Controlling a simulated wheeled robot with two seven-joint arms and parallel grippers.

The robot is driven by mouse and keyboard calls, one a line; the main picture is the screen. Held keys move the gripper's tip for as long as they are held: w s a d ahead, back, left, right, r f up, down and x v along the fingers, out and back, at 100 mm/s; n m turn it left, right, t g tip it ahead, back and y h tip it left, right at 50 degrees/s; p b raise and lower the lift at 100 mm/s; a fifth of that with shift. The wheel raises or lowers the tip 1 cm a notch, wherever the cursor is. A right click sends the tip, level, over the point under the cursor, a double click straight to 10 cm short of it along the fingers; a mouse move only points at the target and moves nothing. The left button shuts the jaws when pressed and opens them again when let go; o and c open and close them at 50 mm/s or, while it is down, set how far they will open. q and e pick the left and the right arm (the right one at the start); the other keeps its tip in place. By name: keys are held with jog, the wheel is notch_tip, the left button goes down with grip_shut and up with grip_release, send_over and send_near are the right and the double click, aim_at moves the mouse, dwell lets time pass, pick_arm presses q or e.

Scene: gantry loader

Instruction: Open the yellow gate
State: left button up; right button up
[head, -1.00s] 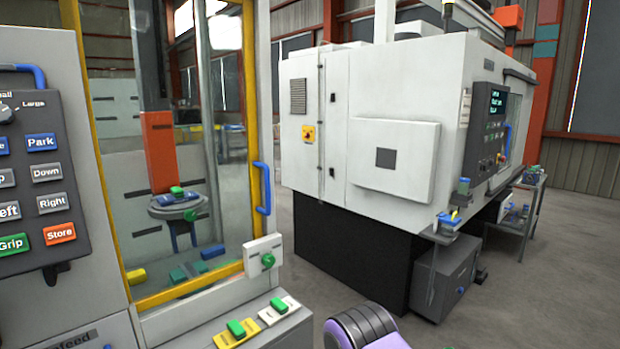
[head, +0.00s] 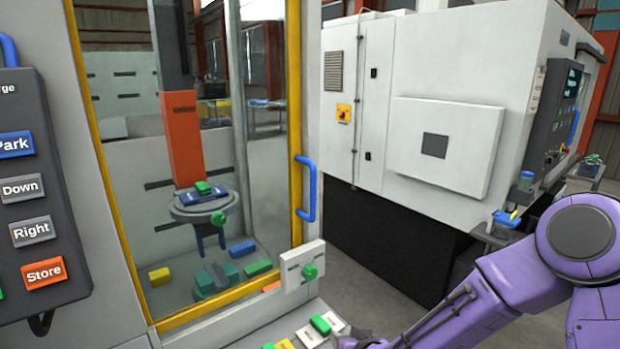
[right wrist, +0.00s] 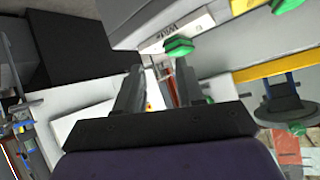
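The yellow gate (head: 296,120) is a yellow-framed clear panel in the head view, standing closed across the front of the loader cell. A blue handle (head: 312,190) sits on its right upright. A white latch plate with a green knob (head: 309,271) is at the lower right of the frame. My left gripper is not in view.
Behind the panel are an orange column (head: 184,140) and a round table (head: 205,208). A white machine (head: 445,90) stands at the right. Green knobs (head: 320,325) are on the ledge below.

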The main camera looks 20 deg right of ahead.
jog(key=w+r+n+t+y, duration=0.1)
jog(key=w+r+t, duration=0.25)
jog(key=r, duration=0.95)
jog(key=n+t+y, duration=0.2)
jog(key=n+t, duration=0.1)
send_near(314, 186)
jog(key=w, duration=0.3)
jog(key=w+a+p, duration=0.1)
jog(key=w, duration=0.5)
jog(key=shift+w+a+r+p, duration=0.15)
jog(key=shift+w+a+p, duration=0.15)
jog(key=shift+w, duration=0.05)
jog(key=shift+w+a, duration=0.1)
jog(key=shift+w, duration=0.4)
grip_shut()
